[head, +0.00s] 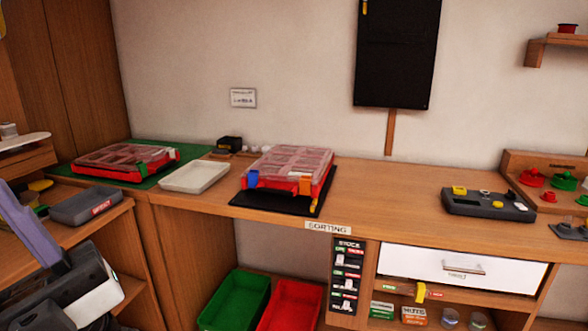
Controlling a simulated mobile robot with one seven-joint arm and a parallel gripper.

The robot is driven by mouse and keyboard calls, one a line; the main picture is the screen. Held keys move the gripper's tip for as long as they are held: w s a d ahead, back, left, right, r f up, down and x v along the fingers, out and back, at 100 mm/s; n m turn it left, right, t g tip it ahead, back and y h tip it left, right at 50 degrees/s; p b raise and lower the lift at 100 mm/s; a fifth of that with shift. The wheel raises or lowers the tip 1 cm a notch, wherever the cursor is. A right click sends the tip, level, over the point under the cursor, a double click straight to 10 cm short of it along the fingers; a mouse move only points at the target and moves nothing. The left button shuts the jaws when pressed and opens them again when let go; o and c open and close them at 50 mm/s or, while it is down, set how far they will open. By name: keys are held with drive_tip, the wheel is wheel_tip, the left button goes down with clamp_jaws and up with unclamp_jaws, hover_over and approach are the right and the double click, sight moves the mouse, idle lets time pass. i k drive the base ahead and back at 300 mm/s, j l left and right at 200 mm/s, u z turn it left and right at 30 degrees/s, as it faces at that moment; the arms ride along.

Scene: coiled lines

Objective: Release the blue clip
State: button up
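The blue clip (252,179) is on the front left of a red case (283,192) with a clear compartment lid (290,160). It looks upright against the case's front edge; whether it is latched is too small to tell. An orange clip (305,186) is on the same front side, to the right. The lid looks closed. The case sits on a black mat (275,202) on the wooden bench. Parts of my arm show at the lower left, well apart from the case. I cannot make out my gripper's fingers.
A white tray (195,177) lies left of the case, and a second red case (125,160) sits on a green mat further left. A dark device (488,205) stands at the right. The bench between is clear. Green (235,300) and red (291,305) bins are below.

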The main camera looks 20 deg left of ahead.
sight(252, 176)
drive_tip(key=i+j+z, duration=0.45)
drive_tip(key=i+j, duration=0.35)
